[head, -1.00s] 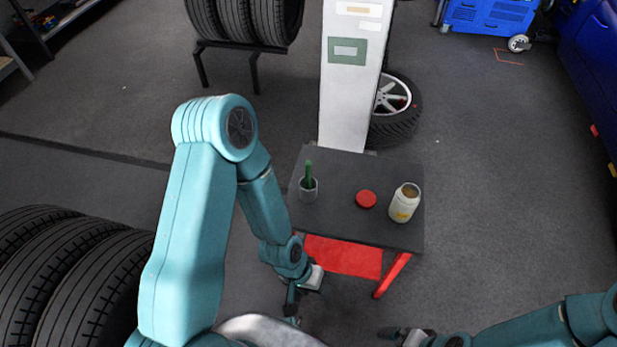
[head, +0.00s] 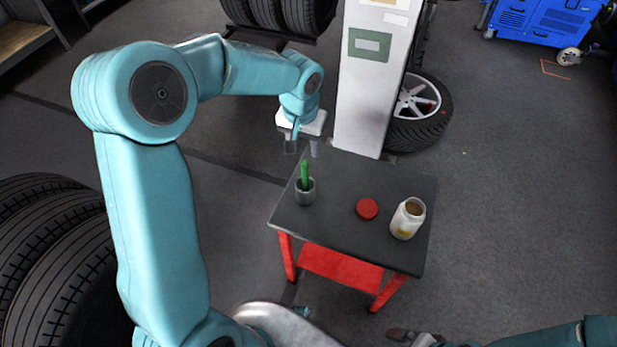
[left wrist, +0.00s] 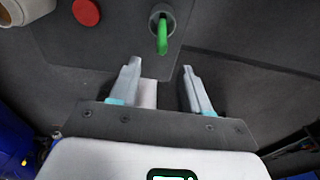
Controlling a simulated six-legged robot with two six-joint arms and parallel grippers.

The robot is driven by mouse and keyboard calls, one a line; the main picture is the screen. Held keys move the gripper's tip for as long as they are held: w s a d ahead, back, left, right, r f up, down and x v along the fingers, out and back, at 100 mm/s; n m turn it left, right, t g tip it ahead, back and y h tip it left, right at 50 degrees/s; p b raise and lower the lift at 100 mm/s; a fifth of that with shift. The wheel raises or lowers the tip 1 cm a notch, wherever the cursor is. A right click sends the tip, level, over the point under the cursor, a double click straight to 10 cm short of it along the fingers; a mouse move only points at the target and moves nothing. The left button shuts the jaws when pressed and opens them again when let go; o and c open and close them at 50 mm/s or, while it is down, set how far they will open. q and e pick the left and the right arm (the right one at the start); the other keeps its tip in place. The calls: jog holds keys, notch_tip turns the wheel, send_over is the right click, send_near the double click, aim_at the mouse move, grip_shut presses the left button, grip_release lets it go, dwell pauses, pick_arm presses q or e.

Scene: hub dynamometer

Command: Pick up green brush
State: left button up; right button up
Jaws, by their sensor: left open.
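The green brush (head: 305,174) stands upright in a small grey cup (head: 305,193) on the left part of the dark tabletop. In the left wrist view the brush (left wrist: 162,38) shows ahead of my fingers, with the cup (left wrist: 160,14) behind it. My left gripper (head: 302,149) is open and empty, above and behind the brush near the table's back left edge. Its two fingers also show apart in the left wrist view (left wrist: 160,88), with the brush beyond their tips. My right gripper (head: 412,337) is at the bottom edge, low and partly cut off; its jaws are unclear.
On the table (head: 340,230) are a red lid (head: 367,209) and a white open jar (head: 407,219), right of the cup. A white pillar (head: 365,90) stands close behind the table.

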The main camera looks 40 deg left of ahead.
aim_at(305, 170)
pick_arm(q)
jog(key=f, duration=0.8)
jog(key=w+f, duration=0.1)
jog(key=f, duration=0.3)
jog(key=shift+a, duration=0.3)
grip_shut()
